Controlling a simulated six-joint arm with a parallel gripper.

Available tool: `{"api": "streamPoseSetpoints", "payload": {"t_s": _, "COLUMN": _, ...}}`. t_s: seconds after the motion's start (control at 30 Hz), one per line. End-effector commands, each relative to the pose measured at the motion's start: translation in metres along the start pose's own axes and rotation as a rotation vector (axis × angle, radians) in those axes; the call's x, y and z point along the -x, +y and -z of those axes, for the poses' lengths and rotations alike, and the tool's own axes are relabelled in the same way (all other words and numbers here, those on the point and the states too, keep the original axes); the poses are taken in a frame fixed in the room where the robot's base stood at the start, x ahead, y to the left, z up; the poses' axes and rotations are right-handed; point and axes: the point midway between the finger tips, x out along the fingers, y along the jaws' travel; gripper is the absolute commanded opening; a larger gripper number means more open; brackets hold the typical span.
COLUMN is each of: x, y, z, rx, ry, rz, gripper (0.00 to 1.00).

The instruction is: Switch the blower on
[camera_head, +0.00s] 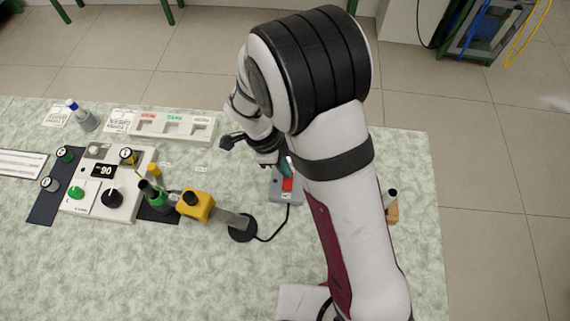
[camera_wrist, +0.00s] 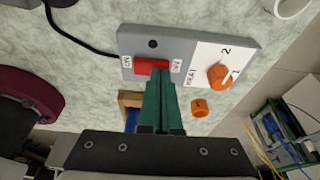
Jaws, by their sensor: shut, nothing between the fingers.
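The grey switch box (camera_wrist: 180,48) lies on the table with a red rocker switch (camera_wrist: 151,67) between two small labels, one reading ON. Beside the rocker is a white panel with an orange HEAT knob (camera_wrist: 218,75). In the head view the box (camera_head: 283,196) is partly hidden by my arm. A black cord runs from it to a dark round base (camera_head: 242,229) under a grey nozzle-like piece. My gripper (camera_wrist: 157,78) is shut and empty, its green fingertips at the rocker's near edge; I cannot tell whether they touch. It also shows in the head view (camera_head: 287,166).
A yellow block (camera_head: 195,205) and a control panel (camera_head: 103,183) with knobs and a display stand left. A white slotted tray (camera_head: 173,127) and a bottle (camera_head: 82,118) are behind. A small orange cylinder (camera_wrist: 200,107) and a wooden block (camera_wrist: 127,98) lie near the box.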

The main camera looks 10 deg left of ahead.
Motion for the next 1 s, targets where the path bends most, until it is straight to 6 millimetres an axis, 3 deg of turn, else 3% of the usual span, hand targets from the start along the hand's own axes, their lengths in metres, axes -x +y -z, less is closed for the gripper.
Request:
{"api": "streamPoseSetpoints", "payload": {"t_s": 0.57, "x": -0.005, "y": -0.001, "z": -0.002, "rx": 0.001, "ry": 0.001, "rz": -0.001, "gripper": 0.0}}
{"api": "streamPoseSetpoints", "payload": {"t_s": 1.0, "x": -0.001, "y": 0.015, "z": 0.0, "rx": 0.001, "ry": 0.001, "rz": -0.003, "gripper": 0.0}}
